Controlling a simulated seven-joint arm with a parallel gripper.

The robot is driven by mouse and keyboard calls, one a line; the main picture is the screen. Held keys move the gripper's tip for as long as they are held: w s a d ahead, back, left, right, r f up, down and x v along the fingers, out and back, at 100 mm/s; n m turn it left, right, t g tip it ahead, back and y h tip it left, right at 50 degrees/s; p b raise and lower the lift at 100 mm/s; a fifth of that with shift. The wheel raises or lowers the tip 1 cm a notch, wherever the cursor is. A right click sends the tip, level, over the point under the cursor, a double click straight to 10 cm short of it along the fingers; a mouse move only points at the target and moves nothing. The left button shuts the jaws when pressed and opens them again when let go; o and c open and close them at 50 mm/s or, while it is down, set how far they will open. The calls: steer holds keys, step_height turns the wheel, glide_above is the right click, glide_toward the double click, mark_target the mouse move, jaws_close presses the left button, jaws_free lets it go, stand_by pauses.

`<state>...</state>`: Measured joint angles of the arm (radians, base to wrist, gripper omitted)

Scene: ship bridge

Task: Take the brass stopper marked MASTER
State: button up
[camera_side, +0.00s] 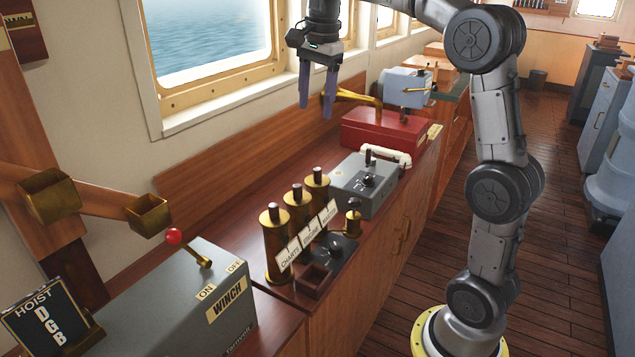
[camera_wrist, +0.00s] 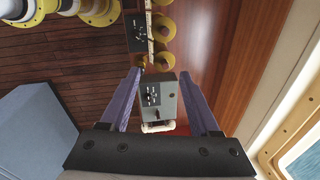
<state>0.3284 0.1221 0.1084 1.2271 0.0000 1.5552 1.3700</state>
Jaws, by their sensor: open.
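Three upright brass tubes stand in a row on the counter, each topped by a brass stopper with a dark knob. White label plates slant in front of them. The plate that seems to read MASTER (camera_side: 328,211) is at the right end, by the right-hand tube with its stopper (camera_side: 317,178). That stopper appears as a round brass top in the wrist view (camera_wrist: 166,60).
A small brass fitting (camera_side: 353,222) stands in front of the tubes. A grey WINCH box (camera_side: 185,300) is at left.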

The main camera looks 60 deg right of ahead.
steer(key=w+d+f+m, duration=0.1)
steer(key=w+d+f, duration=0.2)
steer(key=d+f, duration=0.15)
steer(key=g, duration=0.1)
glide_above(317, 169)
steer(key=shift+m, duration=0.3)
steer(key=f, duration=1)
steer(key=shift+s+d, duration=0.1)
steer(key=shift+s, duration=0.2)
steer(key=shift+w+f, duration=0.15)
steer(key=shift+f, duration=1.4)
steer(key=shift+w+f, duration=0.1)
steer(key=shift+f, duration=1.45)
jaws_close()
